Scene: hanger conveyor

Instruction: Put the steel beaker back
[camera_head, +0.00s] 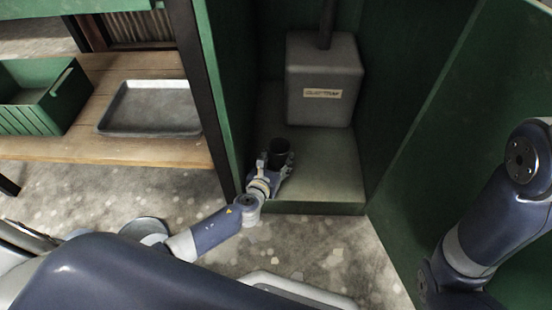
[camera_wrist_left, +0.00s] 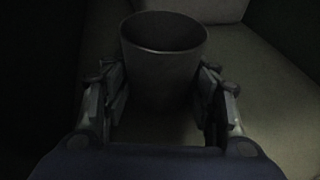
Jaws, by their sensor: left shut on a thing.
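The steel beaker (camera_head: 279,150) is a dark, open-topped cup inside the green cabinet, near its front left. In the left wrist view the beaker (camera_wrist_left: 163,65) is upright between the two fingers. My left gripper (camera_head: 277,165) is shut on the sides of the beaker; it also shows in the left wrist view (camera_wrist_left: 162,95). The beaker's base is dark, and I cannot tell whether it touches the cabinet floor (camera_head: 325,178). My right arm comes in at the right edge of the head view, but its gripper is out of view.
A grey box (camera_head: 323,85) with a label and a pipe on top stands at the cabinet's back. Green walls (camera_head: 226,75) close in on both sides. Left of the cabinet, a wooden table (camera_head: 125,150) bears a grey tray (camera_head: 152,108) and a green crate (camera_head: 40,98).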

